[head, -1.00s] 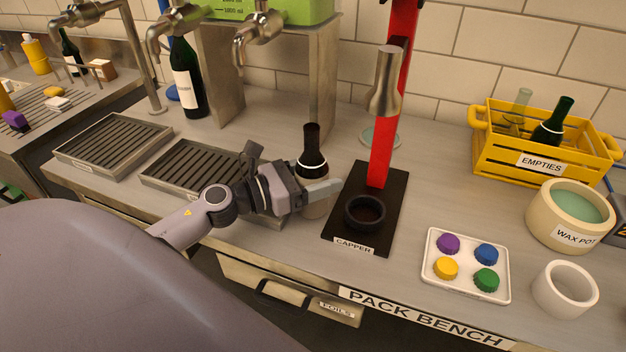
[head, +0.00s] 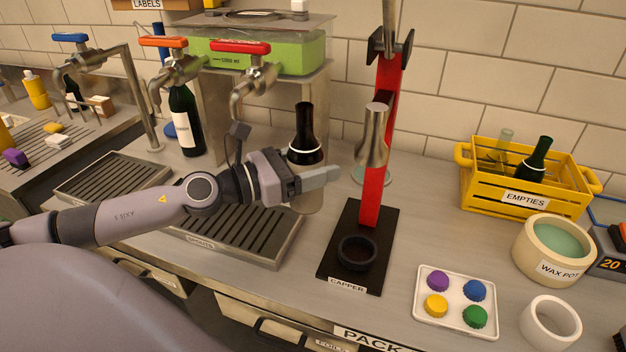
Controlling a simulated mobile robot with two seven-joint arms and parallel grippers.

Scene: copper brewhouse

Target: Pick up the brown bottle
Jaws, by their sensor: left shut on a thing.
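The bottle appears raised above the bench, between the drip tray and the capper. My right gripper is not in view.
The red capper (head: 376,160) on its black base (head: 342,277) stands just right of the bottle. The drip tray (head: 262,246) lies below my arm, and metal taps (head: 250,82) hang behind. Right are a cap tray (head: 456,309), wax pot (head: 547,256) and yellow crate (head: 500,198).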

